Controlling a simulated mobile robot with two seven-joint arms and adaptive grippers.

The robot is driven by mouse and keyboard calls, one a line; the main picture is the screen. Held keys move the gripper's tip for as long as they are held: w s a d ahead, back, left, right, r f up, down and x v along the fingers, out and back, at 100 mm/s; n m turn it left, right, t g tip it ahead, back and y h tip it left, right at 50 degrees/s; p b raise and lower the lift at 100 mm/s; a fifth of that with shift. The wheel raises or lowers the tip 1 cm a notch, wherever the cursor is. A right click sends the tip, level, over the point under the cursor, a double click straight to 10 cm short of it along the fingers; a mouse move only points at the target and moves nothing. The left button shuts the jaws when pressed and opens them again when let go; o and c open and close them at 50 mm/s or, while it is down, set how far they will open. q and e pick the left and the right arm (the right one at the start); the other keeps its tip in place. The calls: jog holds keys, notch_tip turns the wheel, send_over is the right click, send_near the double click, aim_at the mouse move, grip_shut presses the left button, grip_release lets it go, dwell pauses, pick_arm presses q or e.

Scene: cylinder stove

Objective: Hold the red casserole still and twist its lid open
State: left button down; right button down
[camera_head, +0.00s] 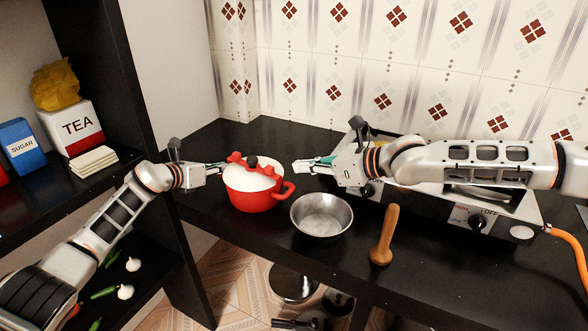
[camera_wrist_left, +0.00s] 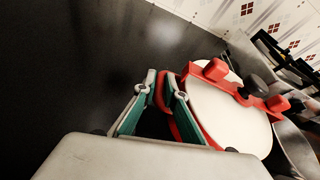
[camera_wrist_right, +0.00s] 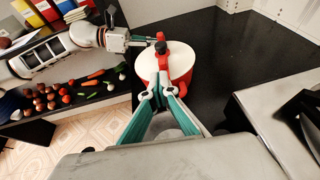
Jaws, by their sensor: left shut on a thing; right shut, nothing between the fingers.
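The red casserole (camera_head: 254,200) stands on the black counter. Its white lid (camera_head: 246,179) sits on top, with a red clamp bar and a dark knob (camera_wrist_left: 258,84) across it. My left gripper (camera_head: 222,167) is at the casserole's left side. In the left wrist view its fingers are shut on a red side handle (camera_wrist_left: 162,90). My right gripper (camera_head: 302,165) is shut and empty to the right of the casserole, apart from it, at about lid height. In the right wrist view its fingertips (camera_wrist_right: 157,88) appear in front of the lid and the clamp bar.
A steel bowl (camera_head: 321,216) stands close to the right of the casserole. A wooden pestle-like tool (camera_head: 385,236) stands near the front edge. The stove (camera_head: 480,216) is under my right arm. Shelves with a tea box (camera_head: 76,127) stand at the left.

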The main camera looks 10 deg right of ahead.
jog(key=s+a+m+y, duration=0.2)
jog(key=s+a+m, duration=0.25)
jog(key=a, duration=0.45)
jog(key=s+a+m+y, duration=0.35)
jog(key=s+a, duration=0.25)
jog(key=a, duration=0.4)
jog(key=w+d+f+m+t+h, duration=0.1)
jog(key=d+f+m+t+h, duration=0.2)
jog(key=d+m, duration=0.4)
jog(key=w+d+f+m+t+h, duration=0.2)
jog(key=d+m+t+h, duration=0.1)
jog(key=d+m, duration=0.3)
jog(key=w+a, duration=0.2)
jog(key=w, duration=0.9)
jog(key=shift+a+f, duration=0.1)
